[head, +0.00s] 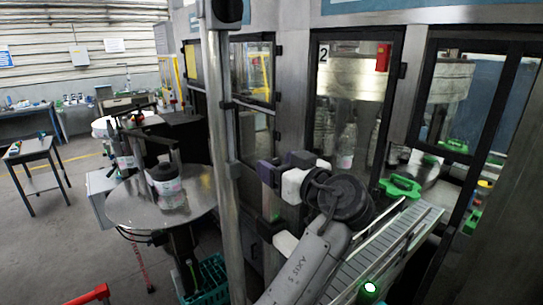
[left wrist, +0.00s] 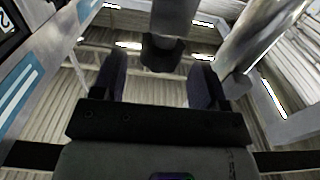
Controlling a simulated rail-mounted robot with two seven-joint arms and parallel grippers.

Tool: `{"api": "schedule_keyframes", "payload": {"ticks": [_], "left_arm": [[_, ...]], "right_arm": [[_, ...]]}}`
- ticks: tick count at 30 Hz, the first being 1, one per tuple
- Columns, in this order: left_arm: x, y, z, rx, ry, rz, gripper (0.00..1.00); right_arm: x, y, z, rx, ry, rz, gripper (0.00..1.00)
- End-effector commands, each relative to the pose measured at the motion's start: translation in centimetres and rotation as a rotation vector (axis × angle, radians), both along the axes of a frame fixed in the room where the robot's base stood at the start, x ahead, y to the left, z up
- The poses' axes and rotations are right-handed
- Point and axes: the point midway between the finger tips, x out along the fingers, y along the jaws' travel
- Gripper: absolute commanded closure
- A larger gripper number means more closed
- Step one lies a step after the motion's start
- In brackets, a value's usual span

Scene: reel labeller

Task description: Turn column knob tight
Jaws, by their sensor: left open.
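A tall steel column (head: 220,150) stands upright left of centre in the head view; it probably also shows as the slanted metal tube (left wrist: 262,40) in the left wrist view. A dark round part (head: 228,12) sits beside its top. My left gripper (head: 268,173) is just right of the column, well below that part. In the left wrist view its two fingers are apart, with nothing held. A black knob-like part (left wrist: 163,54) under a grey cylinder (left wrist: 175,16) shows between and beyond them; I cannot tell the distance. My right gripper is out of view.
A round metal table (head: 125,208) with a reel (head: 167,187) stands left of the column. A glazed machine cabinet (head: 305,110) is close behind my left arm. A conveyor (head: 400,240) and green guides (head: 400,187) lie to the right. Open floor (head: 50,240) is at left.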

Motion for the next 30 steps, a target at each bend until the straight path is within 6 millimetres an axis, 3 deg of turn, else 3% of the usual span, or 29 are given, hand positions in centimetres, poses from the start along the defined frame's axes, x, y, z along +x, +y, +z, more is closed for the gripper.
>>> {"api": "schedule_keyframes", "payload": {"ticks": [7,20,30], "left_arm": [[1.8,1.4,0.0,0.0,0.0,0.0,0.33],[2.2,1.8,-0.1,0.0,0.0,0.0,0.33],[2.2,1.7,0.0,0.0,0.0,0.0,0.65]], "right_arm": [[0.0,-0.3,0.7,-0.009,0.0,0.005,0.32],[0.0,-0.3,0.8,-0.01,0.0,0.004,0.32],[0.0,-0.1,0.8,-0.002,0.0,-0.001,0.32]]}}
